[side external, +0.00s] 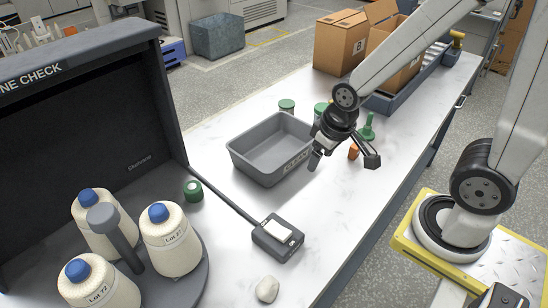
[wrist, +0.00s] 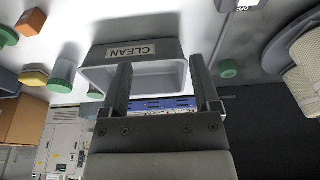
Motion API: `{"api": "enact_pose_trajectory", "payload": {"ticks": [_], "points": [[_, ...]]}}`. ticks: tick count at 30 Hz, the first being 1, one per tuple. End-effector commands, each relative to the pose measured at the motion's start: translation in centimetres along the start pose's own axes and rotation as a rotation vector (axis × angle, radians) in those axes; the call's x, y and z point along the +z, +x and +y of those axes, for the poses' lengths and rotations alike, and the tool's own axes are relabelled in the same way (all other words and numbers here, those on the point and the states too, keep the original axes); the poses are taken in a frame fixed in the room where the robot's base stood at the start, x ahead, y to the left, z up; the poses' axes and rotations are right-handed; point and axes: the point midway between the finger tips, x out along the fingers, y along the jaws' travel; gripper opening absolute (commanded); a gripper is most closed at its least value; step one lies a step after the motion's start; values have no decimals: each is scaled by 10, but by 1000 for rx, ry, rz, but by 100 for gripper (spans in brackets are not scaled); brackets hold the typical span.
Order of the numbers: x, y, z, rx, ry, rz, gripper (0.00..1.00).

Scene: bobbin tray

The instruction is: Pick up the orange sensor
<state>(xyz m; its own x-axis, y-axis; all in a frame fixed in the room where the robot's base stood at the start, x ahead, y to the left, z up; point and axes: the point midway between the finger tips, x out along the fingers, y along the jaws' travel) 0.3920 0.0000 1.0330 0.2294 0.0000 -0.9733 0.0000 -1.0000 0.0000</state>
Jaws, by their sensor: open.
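The orange sensor (side external: 353,151) is a small block standing on the white bench, right of the grey bin, in the side view. It also shows at the upper left of the wrist view (wrist: 31,21), well outside the gap between the fingers. My gripper (side external: 343,160) is open above the bench, near the bin's right end. In the side view the sensor appears between the two fingers, with its upper part close to the dark gripper body. In the wrist view my gripper (wrist: 160,68) has its fingers apart with nothing held; the bin lies beyond them.
The grey bin (side external: 250,164) labelled CLEAN stands left of my gripper. A green object (side external: 367,128) stands behind the sensor, and green-lidded jars (side external: 287,105) stand behind the bin. Cardboard boxes (side external: 340,43) are at the back. A small scale (side external: 277,238) and yarn cones (side external: 170,240) are in front.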

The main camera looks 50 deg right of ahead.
Motion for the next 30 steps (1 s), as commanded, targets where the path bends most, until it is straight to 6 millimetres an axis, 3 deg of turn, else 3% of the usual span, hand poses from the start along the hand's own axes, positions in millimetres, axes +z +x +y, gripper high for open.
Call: {"api": "enact_pose_trajectory", "payload": {"ticks": [8, 14, 24, 30], "points": [[3, 4, 3, 15, -37, -35, 79], [16, 19, 16, 67, -165, -160, 79], [43, 48, 66, 224, -521, -489, 79], [49, 61, 101, 330, -738, -671, 79]]}}
